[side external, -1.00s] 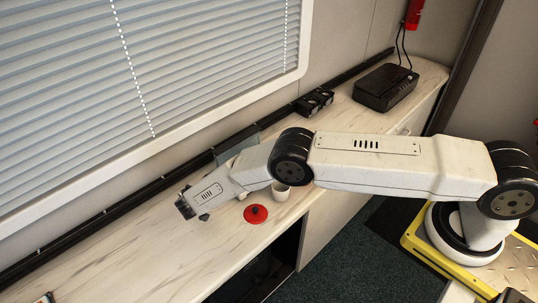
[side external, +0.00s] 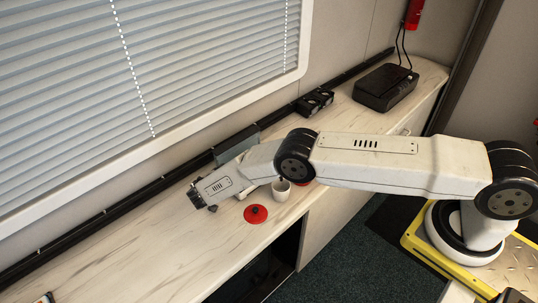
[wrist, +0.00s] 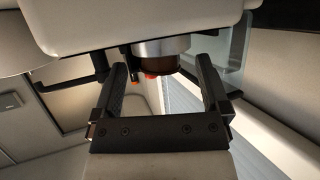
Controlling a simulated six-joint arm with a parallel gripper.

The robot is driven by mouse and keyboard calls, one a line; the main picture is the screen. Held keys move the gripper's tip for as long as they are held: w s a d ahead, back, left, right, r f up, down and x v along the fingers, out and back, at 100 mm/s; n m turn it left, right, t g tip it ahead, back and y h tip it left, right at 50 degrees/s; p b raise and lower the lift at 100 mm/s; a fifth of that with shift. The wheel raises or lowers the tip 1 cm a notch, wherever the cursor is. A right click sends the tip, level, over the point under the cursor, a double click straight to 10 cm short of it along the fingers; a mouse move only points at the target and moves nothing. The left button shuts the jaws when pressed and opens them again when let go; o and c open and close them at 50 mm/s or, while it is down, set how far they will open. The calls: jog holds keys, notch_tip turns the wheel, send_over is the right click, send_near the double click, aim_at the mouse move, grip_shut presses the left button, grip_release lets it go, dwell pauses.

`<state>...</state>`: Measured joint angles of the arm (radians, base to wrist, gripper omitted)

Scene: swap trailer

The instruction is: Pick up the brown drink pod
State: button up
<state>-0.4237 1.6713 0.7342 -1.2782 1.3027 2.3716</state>
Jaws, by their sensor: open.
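My gripper (side external: 196,200) is above the counter, left of the red disc (side external: 262,219). In the wrist view my gripper (wrist: 160,75) has its two black fingers wide apart, with nothing held between them. A short cylinder with a silver band and a brown end (wrist: 158,66) shows at the top of the wrist view, in line with the gap; I cannot tell whether it is the drink pod. In the side view a small dark piece (side external: 254,209) shows on the red disc, too small to name. No brown drink pod can be made out for certain.
A white cup (side external: 281,192) stands on the counter (side external: 130,250) right of the red disc, close under my arm. A grey upright panel (side external: 237,145) stands behind my gripper by the wall. A black box (side external: 386,87) is at the far right. The left counter is mostly clear.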

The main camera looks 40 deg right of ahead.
grip_shut()
jog(key=shift+r, duration=0.1)
dwell(0.3)
jog(key=shift+r, duration=1.4)
jog(key=shift+s+d+r, duration=0.1)
jog(key=shift+s+r, duration=0.75)
jog(key=shift+r, duration=0.25)
jog(key=s+d+r, duration=0.1)
jog(key=s+r, duration=0.6)
jog(key=s, duration=0.5)
jog(key=shift+d+r, duration=0.2)
jog(key=shift+r, duration=0.2)
